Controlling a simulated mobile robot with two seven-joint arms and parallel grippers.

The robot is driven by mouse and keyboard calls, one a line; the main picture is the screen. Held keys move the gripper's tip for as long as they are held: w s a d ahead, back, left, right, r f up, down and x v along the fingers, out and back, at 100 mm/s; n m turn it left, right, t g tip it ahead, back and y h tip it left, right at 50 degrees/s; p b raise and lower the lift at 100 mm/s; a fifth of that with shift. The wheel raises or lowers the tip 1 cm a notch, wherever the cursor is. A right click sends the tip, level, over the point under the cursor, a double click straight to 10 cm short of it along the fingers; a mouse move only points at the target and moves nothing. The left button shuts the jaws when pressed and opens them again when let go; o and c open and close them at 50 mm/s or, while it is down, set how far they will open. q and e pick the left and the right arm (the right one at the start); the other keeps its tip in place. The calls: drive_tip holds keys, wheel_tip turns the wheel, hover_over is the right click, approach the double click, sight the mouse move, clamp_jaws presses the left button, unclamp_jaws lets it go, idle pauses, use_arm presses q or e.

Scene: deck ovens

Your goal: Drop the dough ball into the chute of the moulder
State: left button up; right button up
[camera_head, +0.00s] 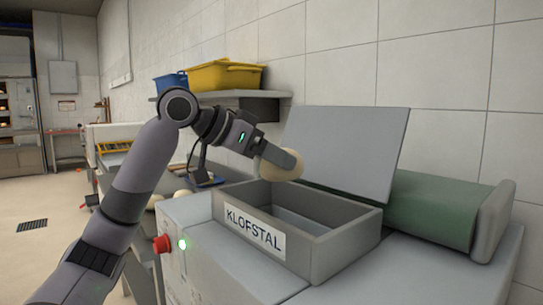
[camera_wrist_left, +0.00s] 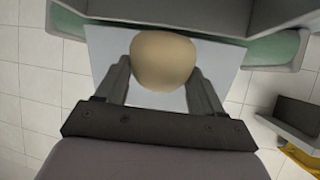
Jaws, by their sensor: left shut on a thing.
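The dough ball (camera_head: 268,174) is pale and round, and it also shows in the left wrist view (camera_wrist_left: 162,60). My left gripper (camera_head: 281,166) is shut on the dough ball, with one finger on each side of it. It holds the ball above the left rear part of the chute. The chute (camera_head: 330,262) is a grey open-topped box on the moulder, with a label reading KLOFSTAL (camera_head: 254,233). The inside of the chute looks empty where it shows. A grey panel (camera_head: 345,148) stands tilted behind it. My right gripper is not in view.
A green roller or belt (camera_head: 430,208) lies right of the chute. A red button (camera_head: 162,243) and a green light sit on the moulder's left side. A wall shelf (camera_head: 262,95) behind my arm holds a yellow crate (camera_head: 225,75) and a blue one (camera_head: 170,83).

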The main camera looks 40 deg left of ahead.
use_arm(q)
drive_tip(key=o, duration=1.2)
drive_tip(key=shift+f, duration=0.15)
drive_tip(key=v, duration=0.7)
drive_tip(key=shift+s, duration=0.1)
